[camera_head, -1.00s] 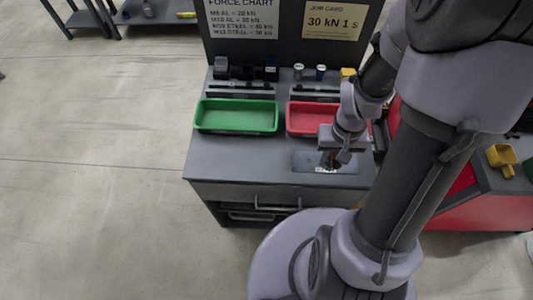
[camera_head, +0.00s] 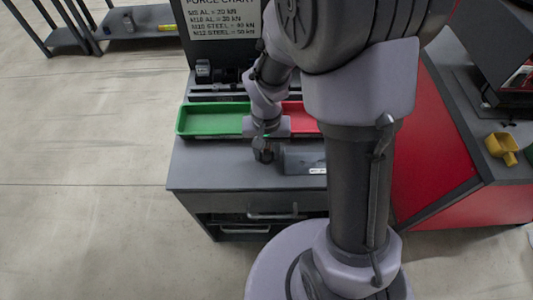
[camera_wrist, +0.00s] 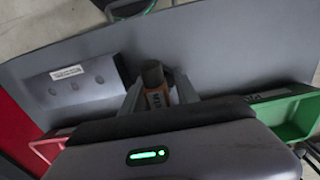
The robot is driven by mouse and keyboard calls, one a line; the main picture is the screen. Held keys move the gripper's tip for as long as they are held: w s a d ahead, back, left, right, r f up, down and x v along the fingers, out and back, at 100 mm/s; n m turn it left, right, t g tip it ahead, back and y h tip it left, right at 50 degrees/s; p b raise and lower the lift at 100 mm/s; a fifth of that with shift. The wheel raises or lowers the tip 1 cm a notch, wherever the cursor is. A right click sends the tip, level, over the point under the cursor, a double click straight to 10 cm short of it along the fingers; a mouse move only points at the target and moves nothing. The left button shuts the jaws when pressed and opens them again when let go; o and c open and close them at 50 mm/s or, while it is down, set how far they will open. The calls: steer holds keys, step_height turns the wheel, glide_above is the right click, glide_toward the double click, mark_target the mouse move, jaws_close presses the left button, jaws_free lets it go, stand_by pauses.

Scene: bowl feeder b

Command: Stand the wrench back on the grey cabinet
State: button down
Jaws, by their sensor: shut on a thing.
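My gripper (camera_head: 263,158) is over the top of the grey cabinet (camera_head: 215,170), left of a dark grey block with a white label (camera_head: 303,158). In the wrist view my gripper (camera_wrist: 158,98) is shut on a short piece with an orange lettered band and a dark round end (camera_wrist: 156,98). Only this part shows, so I cannot tell from its shape that it is the wrench. Its lower end is hidden, and I cannot tell whether it touches the cabinet top. The labelled block also shows in the wrist view (camera_wrist: 75,85), with small holes.
A green tray (camera_head: 190,132) and a red tray (camera_head: 301,128) stand behind my gripper on the cabinet. A dark board with a force chart rises at the back. Bare grey top lies in front and to the left. A red-sided bench (camera_head: 430,150) stands at the right.

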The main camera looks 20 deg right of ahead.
steer(key=shift+r, duration=0.1)
steer(key=shift+f, duration=0.2)
steer(key=c, duration=0.9)
jaws_free()
steer(key=shift+r, duration=0.1)
